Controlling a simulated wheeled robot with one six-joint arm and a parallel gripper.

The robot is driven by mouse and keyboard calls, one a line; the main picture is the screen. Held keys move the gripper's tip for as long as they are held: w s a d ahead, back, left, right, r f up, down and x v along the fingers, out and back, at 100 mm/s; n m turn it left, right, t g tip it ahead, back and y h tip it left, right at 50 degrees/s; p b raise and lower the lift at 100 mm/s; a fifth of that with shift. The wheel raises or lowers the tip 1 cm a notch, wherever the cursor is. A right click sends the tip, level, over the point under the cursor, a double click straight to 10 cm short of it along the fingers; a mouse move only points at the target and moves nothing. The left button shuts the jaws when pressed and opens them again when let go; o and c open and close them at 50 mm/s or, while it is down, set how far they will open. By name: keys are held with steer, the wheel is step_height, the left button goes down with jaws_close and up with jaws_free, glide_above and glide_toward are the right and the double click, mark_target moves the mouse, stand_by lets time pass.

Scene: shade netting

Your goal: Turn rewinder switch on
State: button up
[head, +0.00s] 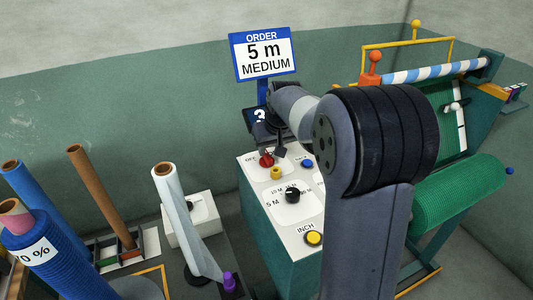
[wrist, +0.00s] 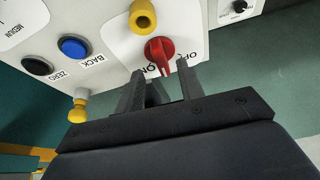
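The red rewinder switch (wrist: 158,50) is a rotary knob on the white top of the control box (head: 247,176). In the wrist view its pointer end faces down toward my gripper, between partly hidden OFF and ON lettering. I cannot tell for certain which position it is set to. The red switch also shows small in the head view (head: 266,161). My gripper (wrist: 160,68) is open, with one dark finger on each side of the knob's pointer end. A gap shows between the knob and the fingers, and no contact is clear.
A yellow knob (wrist: 143,15) sits beside the switch. Blue (wrist: 74,47) and black (wrist: 38,66) buttons are on the same panel. The head view shows a black length dial (head: 292,195), a yellow INCH button (head: 313,238), an order sign (head: 264,54) and a green roll (head: 460,191).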

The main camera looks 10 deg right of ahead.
mark_target(268, 156)
steer(key=shift+x, duration=2.4)
jaws_close()
